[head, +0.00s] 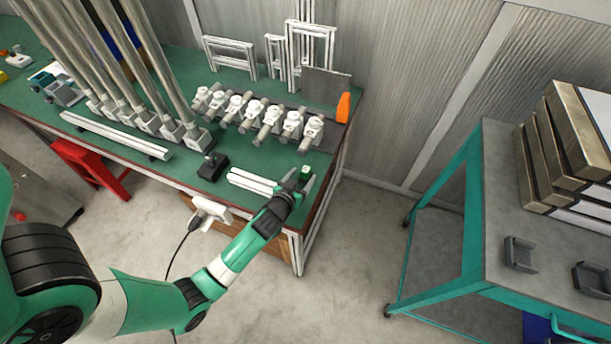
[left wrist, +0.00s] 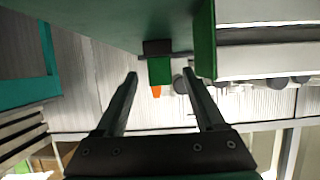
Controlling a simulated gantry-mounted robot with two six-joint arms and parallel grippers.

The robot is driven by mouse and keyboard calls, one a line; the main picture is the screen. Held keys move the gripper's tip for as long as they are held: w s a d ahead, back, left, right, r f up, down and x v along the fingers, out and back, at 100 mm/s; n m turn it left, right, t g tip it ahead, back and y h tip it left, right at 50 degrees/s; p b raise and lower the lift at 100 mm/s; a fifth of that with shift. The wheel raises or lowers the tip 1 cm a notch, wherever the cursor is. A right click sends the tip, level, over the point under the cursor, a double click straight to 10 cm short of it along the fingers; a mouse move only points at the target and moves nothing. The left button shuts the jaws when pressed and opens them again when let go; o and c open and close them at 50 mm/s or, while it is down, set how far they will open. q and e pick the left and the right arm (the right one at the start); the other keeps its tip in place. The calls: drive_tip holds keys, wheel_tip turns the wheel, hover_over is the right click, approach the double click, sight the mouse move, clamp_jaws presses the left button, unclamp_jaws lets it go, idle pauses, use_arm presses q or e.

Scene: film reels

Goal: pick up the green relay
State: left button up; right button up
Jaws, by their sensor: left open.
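The green relay (head: 305,173) is a small green block near the right end of the green-topped bench (head: 190,180). In the left wrist view the relay (left wrist: 159,70) has a dark base against the bench surface. My left gripper (head: 300,182) is open at the bench's front right corner. In the left wrist view its two fingertips (left wrist: 160,74) are on either side of the relay with gaps showing; I cannot tell whether the relay is fully between them in depth. My right gripper is not in view.
White bars (head: 253,182) lie just left of the relay, and a black box (head: 213,166) sits farther left. A row of white-and-grey fittings (head: 262,118) and an orange piece (head: 343,107) stand behind. A teal-framed cart (head: 470,210) stands right, across clear floor.

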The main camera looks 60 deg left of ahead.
sight(303, 174)
use_arm(q)
drive_tip(key=x, duration=0.3)
drive_tip(key=shift+w+a+b, duration=0.15)
drive_tip(key=shift+b, duration=0.25)
drive_tip(key=shift+r, duration=0.1)
clamp_jaws()
